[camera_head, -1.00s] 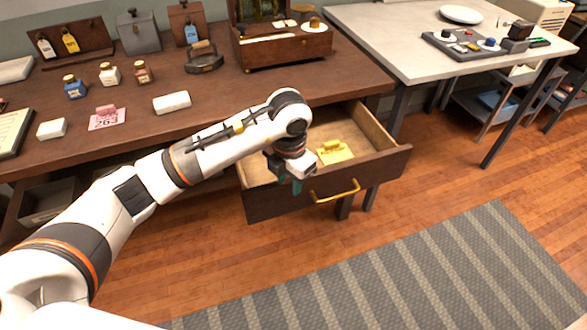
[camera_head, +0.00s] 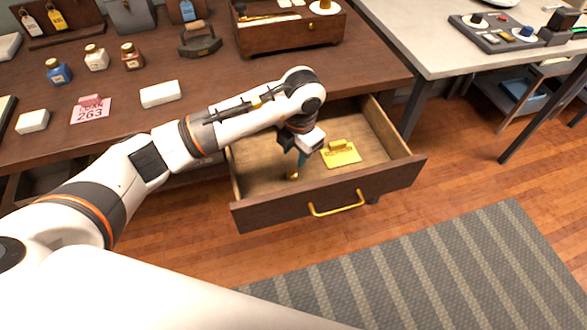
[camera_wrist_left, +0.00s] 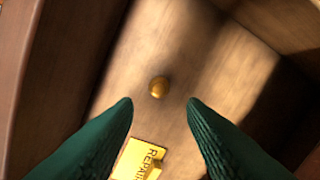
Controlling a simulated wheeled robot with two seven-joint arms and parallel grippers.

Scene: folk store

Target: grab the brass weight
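The brass weight (camera_wrist_left: 159,87) is a small rounded golden piece on the drawer floor. In the head view the weight (camera_head: 292,175) shows just below my left gripper's fingers. My left gripper (camera_head: 298,158) points down into the open drawer (camera_head: 392,176). In the left wrist view its two green fingers (camera_wrist_left: 160,103) are spread apart. The weight appears between and just beyond the fingertips, with nothing held. My right gripper is not in view.
A yellow tag (camera_head: 341,154) marked REPAIR lies in the drawer, right of the weight. The drawer walls enclose the gripper on its sides. A wooden box (camera_head: 290,36), an iron (camera_head: 199,41) and several bottles stand on the desk above.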

